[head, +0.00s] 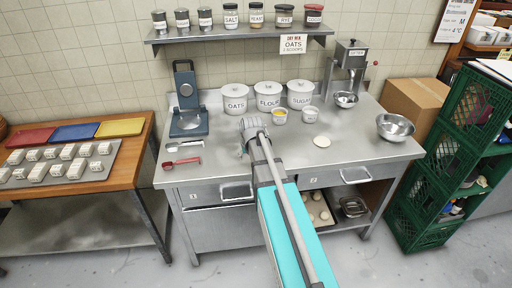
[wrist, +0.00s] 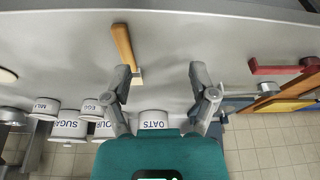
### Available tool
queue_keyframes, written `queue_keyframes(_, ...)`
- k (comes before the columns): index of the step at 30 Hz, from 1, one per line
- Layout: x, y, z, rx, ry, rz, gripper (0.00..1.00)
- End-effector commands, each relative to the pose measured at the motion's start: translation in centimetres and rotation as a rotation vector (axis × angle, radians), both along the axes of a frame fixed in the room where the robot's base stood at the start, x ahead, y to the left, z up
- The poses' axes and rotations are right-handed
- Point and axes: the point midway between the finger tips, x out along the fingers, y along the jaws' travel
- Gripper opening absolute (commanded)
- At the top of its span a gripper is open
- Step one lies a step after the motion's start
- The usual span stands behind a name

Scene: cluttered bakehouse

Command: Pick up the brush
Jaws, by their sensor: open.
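The brush (wrist: 122,45) has an orange-brown wooden handle and a short pale bristle end. In the wrist view it lies on the steel worktop, left of centre, with its bristle end close to the left finger.
Canisters labelled oats (head: 235,98), flour (head: 268,96) and sugar (head: 300,95) stand behind my gripper. A blue-grey device (head: 189,120) and a red scoop (head: 182,162) are to the left. A metal bowl (head: 394,128) stands right; the worktop before it is mostly clear.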

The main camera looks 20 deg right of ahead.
Motion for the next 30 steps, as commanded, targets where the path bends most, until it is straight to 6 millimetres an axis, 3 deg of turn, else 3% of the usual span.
queue_keyframes(1,1.6,-1.7,1.6,-0.005,-0.02,-0.014,0.74)
queue_keyframes(3,2.7,-3.5,2.5,-0.011,-0.046,-0.03,0.74)
queue_keyframes(9,4.3,-6.1,3.6,-0.023,-0.087,-0.051,0.74)
queue_keyframes(23,4.4,-6.2,3.3,-0.024,-0.091,-0.052,0.74)
queue_keyframes(30,4.9,-6.3,2.0,-0.024,-0.091,-0.051,0.74)
